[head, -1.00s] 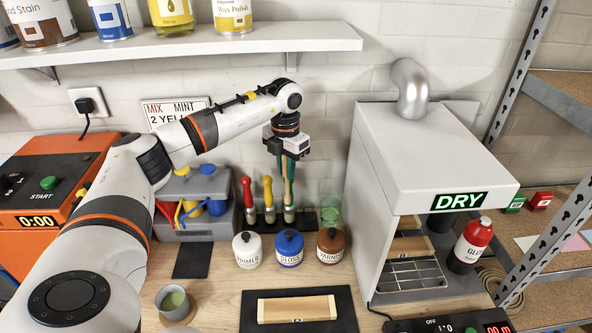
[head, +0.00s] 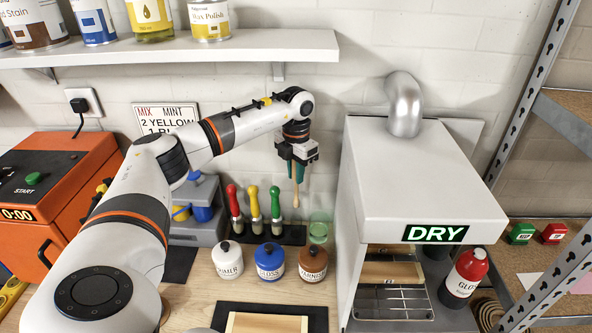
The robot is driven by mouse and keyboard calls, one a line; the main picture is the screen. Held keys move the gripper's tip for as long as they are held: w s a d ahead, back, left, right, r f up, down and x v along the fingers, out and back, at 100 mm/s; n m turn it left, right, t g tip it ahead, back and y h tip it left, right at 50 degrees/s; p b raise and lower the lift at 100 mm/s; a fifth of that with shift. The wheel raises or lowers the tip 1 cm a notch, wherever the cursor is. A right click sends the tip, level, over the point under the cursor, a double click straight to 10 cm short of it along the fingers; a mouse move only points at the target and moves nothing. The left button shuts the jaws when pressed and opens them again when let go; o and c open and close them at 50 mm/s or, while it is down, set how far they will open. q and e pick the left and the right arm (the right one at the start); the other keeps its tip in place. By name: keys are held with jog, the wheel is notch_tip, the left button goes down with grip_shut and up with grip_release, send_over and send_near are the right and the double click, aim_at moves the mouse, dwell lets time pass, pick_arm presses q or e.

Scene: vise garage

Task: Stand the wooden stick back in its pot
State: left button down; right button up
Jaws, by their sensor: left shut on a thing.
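My left gripper (head: 297,172) is shut on a pale wooden stick (head: 296,195). The stick points down from the fingers, its lower end in the air in front of the wall, above the brush rack. A translucent green pot (head: 319,232) stands at the right end of the rack, below and to the right of the stick. I cannot tell whether this is the stick's pot, and I see no stick in it. My right gripper is not in view.
Red, yellow and green-handled brushes (head: 276,204) stand in the black rack (head: 292,237). White, blue and brown jars (head: 313,262) stand in front. The white dryer (head: 415,185) is close on the right. A shelf (head: 200,46) with cans hangs above.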

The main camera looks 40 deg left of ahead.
aim_at(296, 198)
pick_arm(q)
notch_tip(296, 198, down, 3)
jog(key=shift+r+b, duration=0.2)
jog(key=shift+b, duration=0.6)
jog(key=shift+f+b, duration=0.5)
jog(key=shift+f, duration=0.1)
jog(key=shift+f+b, duration=1.6)
jog(key=shift+f, duration=1.2)
jog(key=c, duration=1.2)
grip_release()
jog(key=shift+r, duration=0.1)
notch_tip(296, 198, up, 12)
jog(key=shift+f+b, duration=0.1)
jog(key=shift+b, duration=1.05)
jog(key=shift+f, duration=0.1)
